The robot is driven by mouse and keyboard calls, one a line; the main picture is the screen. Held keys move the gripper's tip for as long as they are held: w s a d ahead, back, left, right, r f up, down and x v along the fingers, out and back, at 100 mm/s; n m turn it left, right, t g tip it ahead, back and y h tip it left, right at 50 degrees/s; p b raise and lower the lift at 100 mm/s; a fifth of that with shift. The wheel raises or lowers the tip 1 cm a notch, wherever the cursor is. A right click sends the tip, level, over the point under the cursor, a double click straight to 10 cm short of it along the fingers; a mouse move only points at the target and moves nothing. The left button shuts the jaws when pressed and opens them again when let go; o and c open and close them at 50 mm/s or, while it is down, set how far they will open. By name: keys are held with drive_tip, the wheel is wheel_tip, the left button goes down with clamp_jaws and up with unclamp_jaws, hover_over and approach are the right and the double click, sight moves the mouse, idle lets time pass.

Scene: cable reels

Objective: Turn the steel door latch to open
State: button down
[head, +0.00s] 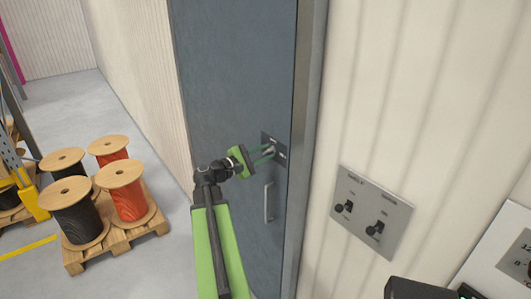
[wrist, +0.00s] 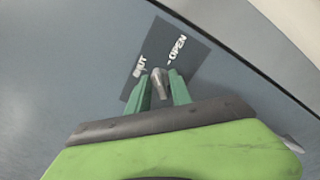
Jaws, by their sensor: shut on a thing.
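The steel door latch (wrist: 160,84) is a small metal lever on a dark plate (wrist: 185,53) marked "SHUT" and "OPEN". In the wrist view it sits between the two green fingers of my gripper (wrist: 161,90), which are shut on it. The lever's upper end points up, between the two words; the fingers hide part of it. In the head view my gripper (head: 266,155) reaches the plate (head: 273,146) on the blue-grey door (head: 225,85), near the door's right edge. The latch itself is mostly hidden there.
A vertical pull handle (head: 268,201) is below the latch. A switch panel (head: 369,212) with two black knobs is on the wall at right. Cable reels (head: 127,190) stand on a wooden pallet (head: 118,238) at left, with grey floor around it.

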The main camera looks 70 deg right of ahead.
drive_tip(key=m, duration=0.4)
drive_tip(key=shift+s+a+f+m, duration=0.1)
drive_tip(key=shift+s+f+m, duration=0.1)
drive_tip(key=shift+m, duration=2)
drive_tip(key=c, duration=1.5)
unclamp_jaws()
drive_tip(key=shift+w+a, duration=0.1)
drive_tip(key=shift+a, duration=0.05)
drive_tip(key=v, duration=1.7)
drive_tip(key=shift+a, duration=0.1)
